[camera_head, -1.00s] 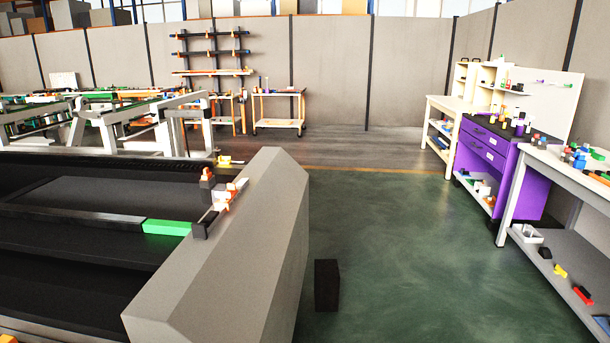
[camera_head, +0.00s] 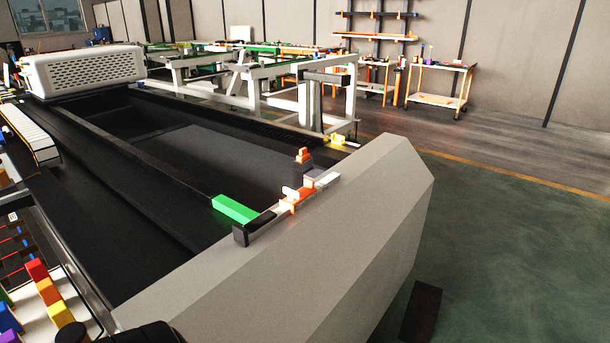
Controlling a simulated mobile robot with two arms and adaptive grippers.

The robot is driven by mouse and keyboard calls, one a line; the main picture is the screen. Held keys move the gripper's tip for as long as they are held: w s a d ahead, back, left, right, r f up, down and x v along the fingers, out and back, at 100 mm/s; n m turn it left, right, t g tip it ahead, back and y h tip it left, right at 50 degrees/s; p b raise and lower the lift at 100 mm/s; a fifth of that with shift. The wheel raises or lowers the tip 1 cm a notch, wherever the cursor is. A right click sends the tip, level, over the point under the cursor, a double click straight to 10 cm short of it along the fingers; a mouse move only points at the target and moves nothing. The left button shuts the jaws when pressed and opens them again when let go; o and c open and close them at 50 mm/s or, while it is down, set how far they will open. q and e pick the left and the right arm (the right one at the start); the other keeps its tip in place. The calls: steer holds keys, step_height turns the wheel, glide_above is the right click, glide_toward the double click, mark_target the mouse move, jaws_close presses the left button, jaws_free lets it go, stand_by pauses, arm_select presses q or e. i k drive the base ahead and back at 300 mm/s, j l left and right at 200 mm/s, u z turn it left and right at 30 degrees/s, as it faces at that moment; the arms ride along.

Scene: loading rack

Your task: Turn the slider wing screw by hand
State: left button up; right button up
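A small slider assembly sits on the near end of the big dark machine bed, by the grey end cover. It has a green block (camera_head: 234,208), a black bracket (camera_head: 253,229) and small orange and white parts (camera_head: 303,191). An orange-topped dark knob (camera_head: 304,156) stands up among them. I cannot tell which of these parts is the wing screw. Neither of my grippers is in view, and nothing is seen touching the assembly.
The grey end cover (camera_head: 310,262) stands between the slider and the green floor (camera_head: 500,250). A dark block (camera_head: 421,312) stands on the floor beside it. Colourful blocks (camera_head: 45,290) lie at lower left. White frames (camera_head: 310,95) stand behind the bed, with a small cart (camera_head: 440,98) beyond.

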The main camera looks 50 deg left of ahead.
mark_target(292, 196)
steer(key=i+u, duration=0.25)
steer(key=u, duration=0.15)
steer(key=i+l+u, duration=0.2)
steer(key=u, duration=0.15)
steer(key=i+l+u, duration=0.2)
steer(key=u, duration=0.2)
steer(key=i+l+u, duration=0.35)
steer(key=k+j, duration=0.05)
steer(key=k, duration=0.05)
